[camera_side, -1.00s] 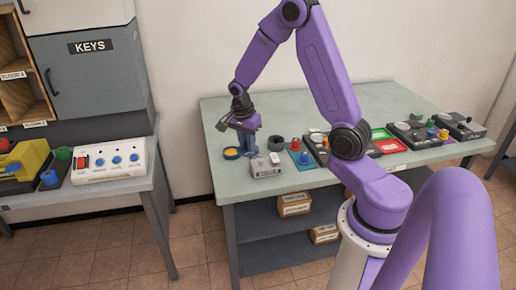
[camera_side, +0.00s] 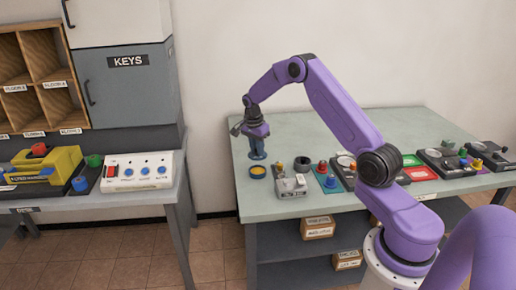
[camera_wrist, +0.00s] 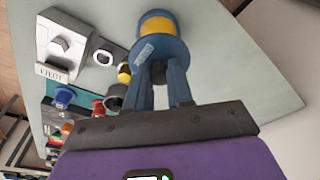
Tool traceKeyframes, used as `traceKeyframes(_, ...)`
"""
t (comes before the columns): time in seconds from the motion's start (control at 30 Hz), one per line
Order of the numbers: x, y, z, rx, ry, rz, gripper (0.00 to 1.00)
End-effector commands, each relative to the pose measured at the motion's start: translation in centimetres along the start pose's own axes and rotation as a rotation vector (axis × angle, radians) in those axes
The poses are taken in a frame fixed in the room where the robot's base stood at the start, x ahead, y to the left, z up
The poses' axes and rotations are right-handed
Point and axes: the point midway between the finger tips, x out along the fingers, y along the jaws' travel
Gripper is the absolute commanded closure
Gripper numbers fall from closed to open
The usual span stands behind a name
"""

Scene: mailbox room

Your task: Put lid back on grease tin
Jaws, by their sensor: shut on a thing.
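The open grease tin (camera_side: 257,172), a blue round tin with yellow grease inside, sits on the grey-green table near its left end. It also shows at the top of the wrist view (camera_wrist: 157,26), partly hidden by the lid. The blue round lid (camera_wrist: 160,49) has a pale label and a dark knob. My gripper (camera_wrist: 160,76) is shut on the lid's knob, with blue fingers either side. In the side view my gripper (camera_side: 257,148) is just behind the tin as pictured, with the lid at its lower end. The exact height of the lid above the table is unclear.
A grey switch box (camera_side: 291,187) stands just right of the tin. Several coloured knobs and devices line the table further right. A cabinet marked KEYS (camera_side: 128,85) stands left. The table behind my gripper is clear.

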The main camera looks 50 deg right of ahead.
Motion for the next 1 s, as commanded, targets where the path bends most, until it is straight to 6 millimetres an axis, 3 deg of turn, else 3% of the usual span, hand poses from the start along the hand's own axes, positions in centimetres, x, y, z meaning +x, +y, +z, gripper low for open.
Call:
traceKeyframes(0.6,4.8,0.0,0.8,0.0,0.0,0.001,1.0)
traceKeyframes(1.0,5.9,0.0,0.9,0.0,0.001,0.0,1.0)
